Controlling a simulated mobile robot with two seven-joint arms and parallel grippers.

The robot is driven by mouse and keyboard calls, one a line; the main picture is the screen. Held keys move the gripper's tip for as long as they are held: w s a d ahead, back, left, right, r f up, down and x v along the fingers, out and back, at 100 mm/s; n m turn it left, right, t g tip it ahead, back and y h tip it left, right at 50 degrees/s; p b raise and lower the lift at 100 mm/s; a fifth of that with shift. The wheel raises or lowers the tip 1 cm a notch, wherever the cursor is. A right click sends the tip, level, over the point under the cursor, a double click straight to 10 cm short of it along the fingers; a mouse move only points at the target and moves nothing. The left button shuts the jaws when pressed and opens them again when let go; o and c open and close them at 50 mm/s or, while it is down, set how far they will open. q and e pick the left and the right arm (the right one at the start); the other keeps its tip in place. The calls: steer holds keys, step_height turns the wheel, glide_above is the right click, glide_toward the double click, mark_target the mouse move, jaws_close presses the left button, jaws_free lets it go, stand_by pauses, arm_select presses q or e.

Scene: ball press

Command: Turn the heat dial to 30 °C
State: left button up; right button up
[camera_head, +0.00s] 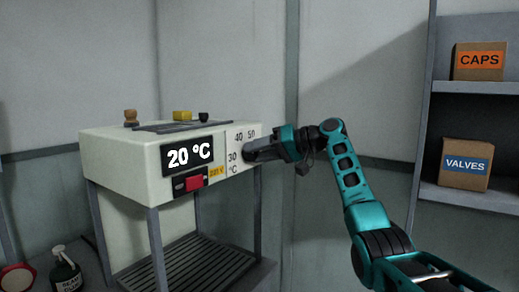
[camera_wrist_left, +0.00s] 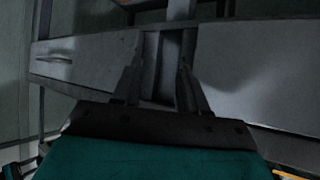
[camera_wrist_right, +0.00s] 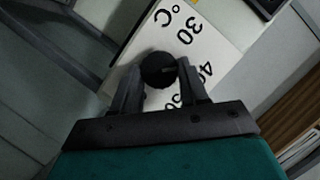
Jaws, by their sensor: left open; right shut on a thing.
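The heat dial is a round black knob (camera_wrist_right: 158,70) on a white scale plate, seen in the right wrist view. A display (camera_head: 188,154) on the machine's front reads 20 °C. My right gripper (camera_head: 250,153) is at the plate and covers most of the dial in the head view; in the right wrist view its fingers (camera_wrist_right: 158,88) are shut on the dial from both sides. My left gripper (camera_wrist_left: 158,80) is open, with nothing seen between its fingers; it is not in the head view.
The white machine (camera_head: 125,150) stands on grey legs over a slatted grate (camera_head: 190,272). A red switch (camera_head: 194,183) sits below the display. A dark bottle (camera_head: 65,272) stands at lower left. Shelves at right hold a CAPS box (camera_head: 479,62) and a VALVES box (camera_head: 465,165).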

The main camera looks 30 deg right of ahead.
steer(key=n+h, duration=0.1)
steer(key=n, duration=0.1)
steer(key=n+h+p, duration=0.1)
steer(key=n+h, duration=0.2)
steer(key=shift+s+a+r+n+t, duration=0.1)
steer(key=shift+s+a+n+t, duration=0.05)
steer(key=shift+a+n+t, duration=0.2)
stand_by(0.5)
steer(key=o, duration=1.1)
steer(key=shift+c, duration=0.2)
